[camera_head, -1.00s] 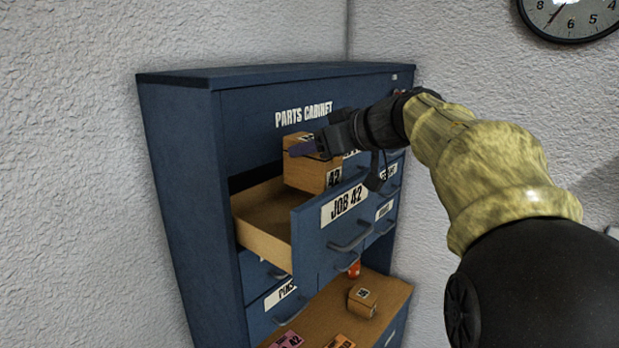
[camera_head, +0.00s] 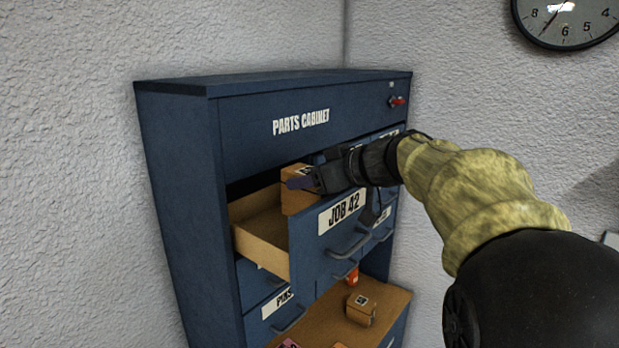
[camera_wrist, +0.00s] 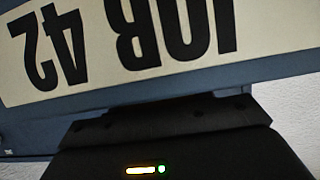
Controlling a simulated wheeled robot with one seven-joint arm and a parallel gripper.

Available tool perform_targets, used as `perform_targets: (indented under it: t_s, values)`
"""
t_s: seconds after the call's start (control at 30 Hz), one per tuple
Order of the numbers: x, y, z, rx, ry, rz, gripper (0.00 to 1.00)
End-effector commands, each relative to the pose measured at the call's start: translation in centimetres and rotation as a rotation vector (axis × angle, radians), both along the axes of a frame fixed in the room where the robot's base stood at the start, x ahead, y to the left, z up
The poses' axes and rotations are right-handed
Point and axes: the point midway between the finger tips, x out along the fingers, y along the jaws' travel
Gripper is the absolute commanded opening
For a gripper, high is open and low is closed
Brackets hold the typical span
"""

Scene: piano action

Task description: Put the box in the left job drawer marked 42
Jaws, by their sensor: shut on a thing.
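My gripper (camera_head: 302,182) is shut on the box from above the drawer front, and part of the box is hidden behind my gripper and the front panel. I cannot tell whether the box touches the drawer floor. In the wrist view the JOB 42 label (camera_wrist: 140,40) fills the upper part, upside down; the box does not show there.
The blue parts cabinet (camera_head: 185,190) has closed drawers beside and below the open one. On a lower wooden surface (camera_head: 385,303) stand another small box (camera_head: 361,310) and a red object (camera_head: 352,275). A drawer marked PINS (camera_head: 285,300) is at the lower left.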

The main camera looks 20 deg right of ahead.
Motion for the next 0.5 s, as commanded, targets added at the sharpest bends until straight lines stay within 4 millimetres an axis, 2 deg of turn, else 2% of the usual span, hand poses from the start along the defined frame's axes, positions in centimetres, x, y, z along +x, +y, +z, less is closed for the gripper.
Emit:
perform_targets:
  t_s: [0.5]
  values:
    - [0.0, 0.0, -1.2, 0.000, 0.001, 0.001, 0.22]
